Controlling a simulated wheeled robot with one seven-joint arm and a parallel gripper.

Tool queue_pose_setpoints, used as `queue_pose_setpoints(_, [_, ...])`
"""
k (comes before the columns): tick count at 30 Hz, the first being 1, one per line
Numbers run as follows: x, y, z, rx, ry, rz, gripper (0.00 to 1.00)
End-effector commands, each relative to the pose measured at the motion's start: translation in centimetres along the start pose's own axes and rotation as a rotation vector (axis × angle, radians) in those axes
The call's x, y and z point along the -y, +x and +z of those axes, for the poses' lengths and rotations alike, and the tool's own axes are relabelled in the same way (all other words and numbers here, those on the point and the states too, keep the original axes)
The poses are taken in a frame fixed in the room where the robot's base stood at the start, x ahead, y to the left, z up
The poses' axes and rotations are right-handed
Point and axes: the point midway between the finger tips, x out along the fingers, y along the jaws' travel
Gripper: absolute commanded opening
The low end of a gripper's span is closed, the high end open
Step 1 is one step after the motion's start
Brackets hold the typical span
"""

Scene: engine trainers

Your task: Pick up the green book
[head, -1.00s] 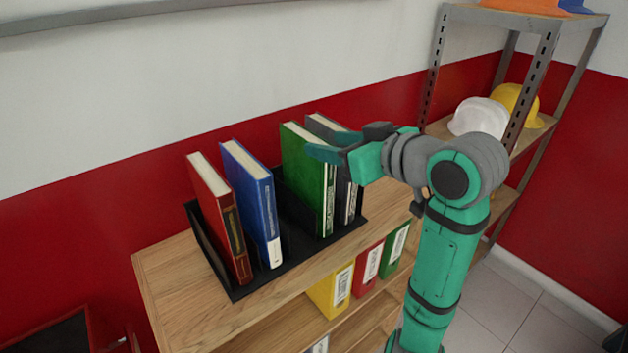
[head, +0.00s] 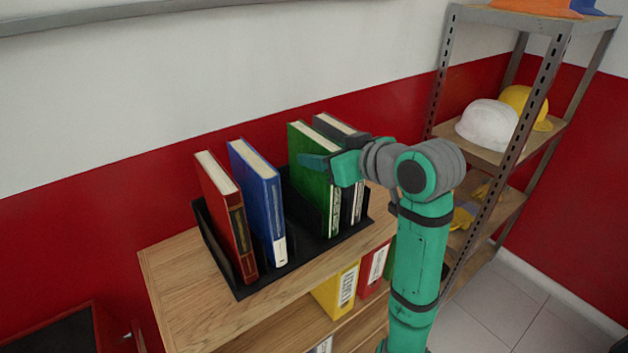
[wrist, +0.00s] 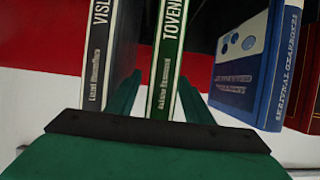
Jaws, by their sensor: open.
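The green book (head: 318,201) stands upright in a black tray (head: 240,290) on the wooden shelf top. In the wrist view its spine (wrist: 166,60) rises between the two fingers. My gripper (head: 322,163) is open at the upper part of the green book. One finger lies on each side of it, the left one in the gap beside the dark grey book (wrist: 107,55). I cannot tell whether either finger touches the book. The head view partly hides the book's top and spine behind the gripper.
The dark grey book (head: 340,126) stands close beside the green one. A blue book (head: 258,200) and a red book (head: 226,215) stand at the tray's left. Binders, one yellow (head: 338,290), sit on the shelf below. A metal rack (head: 545,90) with helmets stands at right.

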Motion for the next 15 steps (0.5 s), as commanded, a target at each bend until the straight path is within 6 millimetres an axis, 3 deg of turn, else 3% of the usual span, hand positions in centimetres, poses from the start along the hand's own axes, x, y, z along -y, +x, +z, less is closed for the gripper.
queue_pose_setpoints(6, [0.1, 2.9, 0.2, 0.001, 0.0, 0.0, 0.47])
queue_pose_setpoints(13, [0.0, 3.2, 0.1, 0.0, 0.0, 0.001, 0.47])
queue_pose_setpoints(14, [0.0, 3.2, 0.1, 0.0, 0.0, 0.001, 0.45])
queue_pose_setpoints(15, [0.0, 3.2, 0.1, 0.0, 0.0, 0.001, 0.35])
